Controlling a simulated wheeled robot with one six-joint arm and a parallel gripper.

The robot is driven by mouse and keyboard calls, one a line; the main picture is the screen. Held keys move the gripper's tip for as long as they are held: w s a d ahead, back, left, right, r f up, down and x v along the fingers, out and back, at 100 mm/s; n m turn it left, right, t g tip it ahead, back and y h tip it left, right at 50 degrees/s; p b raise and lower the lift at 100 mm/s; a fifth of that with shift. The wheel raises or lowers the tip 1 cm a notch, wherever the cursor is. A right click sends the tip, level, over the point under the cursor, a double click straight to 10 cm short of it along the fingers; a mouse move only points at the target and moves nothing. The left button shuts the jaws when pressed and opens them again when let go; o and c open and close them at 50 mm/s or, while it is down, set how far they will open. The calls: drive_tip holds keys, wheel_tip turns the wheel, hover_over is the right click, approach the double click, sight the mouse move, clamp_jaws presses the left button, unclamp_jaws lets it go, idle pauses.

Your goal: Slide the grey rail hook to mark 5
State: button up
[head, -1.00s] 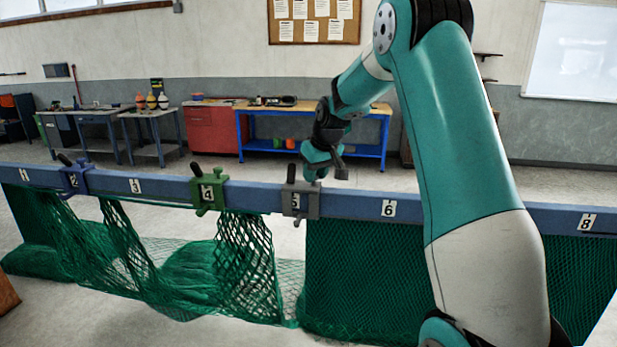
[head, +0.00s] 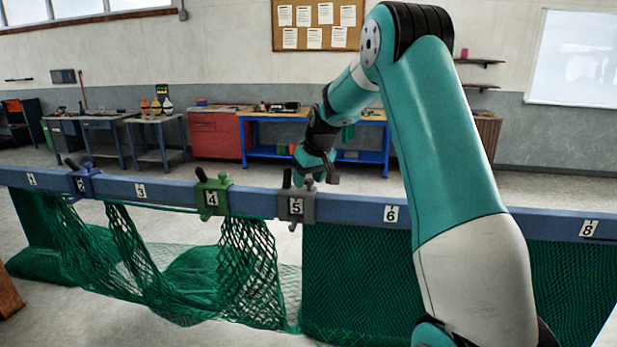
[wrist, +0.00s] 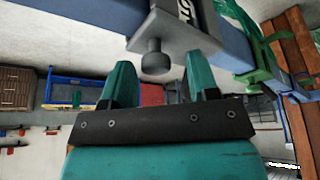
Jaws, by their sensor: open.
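The grey rail hook (head: 296,206) sits on the blue rail (head: 350,207) in the head view, with the number 5 showing at its front. Its dark handle sticks up from the top. My gripper (head: 316,178) is just behind and above the hook, apart from it. In the wrist view the grey hook (wrist: 180,35) and its round knob (wrist: 155,58) are beyond my open fingers (wrist: 165,82), with nothing between the fingertips. The mark 5 plate (head: 296,205) shows in the hook's window.
A green hook (head: 212,197) sits on the rail at mark 4 and a blue hook (head: 83,183) at mark 2. Green nets (head: 358,280) hang below the rail. The rail right of the grey hook, around mark 6 (head: 391,213), is clear of hooks.

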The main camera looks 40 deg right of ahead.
drive_tip(key=shift+r, duration=0.1)
drive_tip(key=d+b+v, duration=0.1)
drive_tip(key=b+v, duration=0.2)
drive_tip(key=v, duration=1.4)
drive_tip(key=shift+a, duration=0.5)
drive_tip(key=shift+a+r, duration=0.1)
